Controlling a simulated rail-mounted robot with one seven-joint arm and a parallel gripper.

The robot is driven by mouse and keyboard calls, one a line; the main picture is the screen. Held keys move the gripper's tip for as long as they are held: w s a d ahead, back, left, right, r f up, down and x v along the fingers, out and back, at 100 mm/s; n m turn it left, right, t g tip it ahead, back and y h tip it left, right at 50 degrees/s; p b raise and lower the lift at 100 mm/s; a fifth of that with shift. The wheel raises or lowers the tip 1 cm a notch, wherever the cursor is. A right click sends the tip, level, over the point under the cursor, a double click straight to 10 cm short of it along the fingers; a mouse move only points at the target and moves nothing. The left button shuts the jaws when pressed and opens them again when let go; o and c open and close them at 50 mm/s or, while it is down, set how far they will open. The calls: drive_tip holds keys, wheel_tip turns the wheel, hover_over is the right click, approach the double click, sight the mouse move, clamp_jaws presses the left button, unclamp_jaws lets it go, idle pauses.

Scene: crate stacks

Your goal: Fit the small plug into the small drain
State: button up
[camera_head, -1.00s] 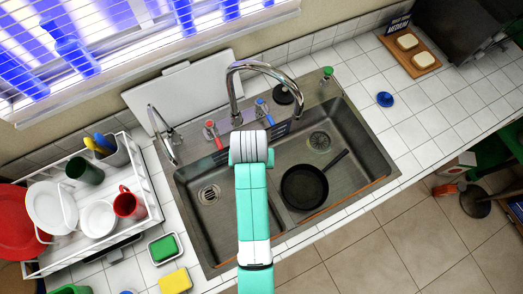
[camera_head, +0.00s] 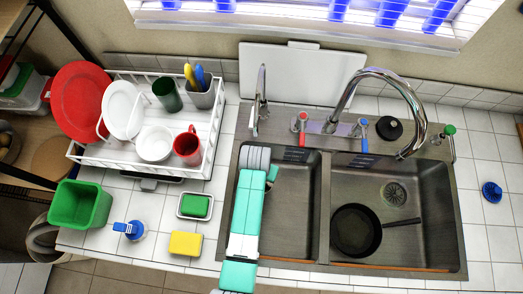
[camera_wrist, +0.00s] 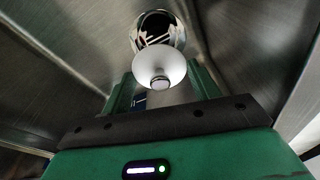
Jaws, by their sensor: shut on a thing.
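In the wrist view, my gripper (camera_wrist: 162,92) is shut on a pale, flared round piece with a small knob, which looks like the small plug (camera_wrist: 150,66). Just beyond it is a round, shiny chrome ring with a dark middle, which may be the small drain (camera_wrist: 160,18); I cannot tell the gap between them. In the head view, my arm hangs over the left basin (camera_head: 300,200) and hides its drain and my gripper's fingers. The right basin's drain (camera_head: 394,194) shows clear.
A black pan (camera_head: 355,231) lies in the right basin. The chrome faucet (camera_head: 412,105) arches over that basin, with red (camera_head: 303,122) and blue (camera_head: 364,132) taps beside it. A black round stopper (camera_head: 389,128) sits behind. A dish rack (camera_head: 125,160) stands left of the sink.

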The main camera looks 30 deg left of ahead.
drive_tip(key=shift+r+p, duration=0.1)
drive_tip(key=shift+p, duration=0.2)
wheel_tip(320, 180, down, 6)
drive_tip(key=b, duration=0.4)
drive_tip(key=shift+b, duration=0.35)
drive_tip(key=shift+p, duration=0.55)
idle(0.8)
drive_tip(key=shift+f+b, duration=0.7)
drive_tip(key=shift+f, duration=0.2)
drive_tip(key=shift+r, duration=0.15)
drive_tip(key=shift+r+p, duration=0.45)
drive_tip(key=shift+p, duration=0.2)
idle(0.8)
drive_tip(key=shift+f, duration=0.5)
idle(0.7)
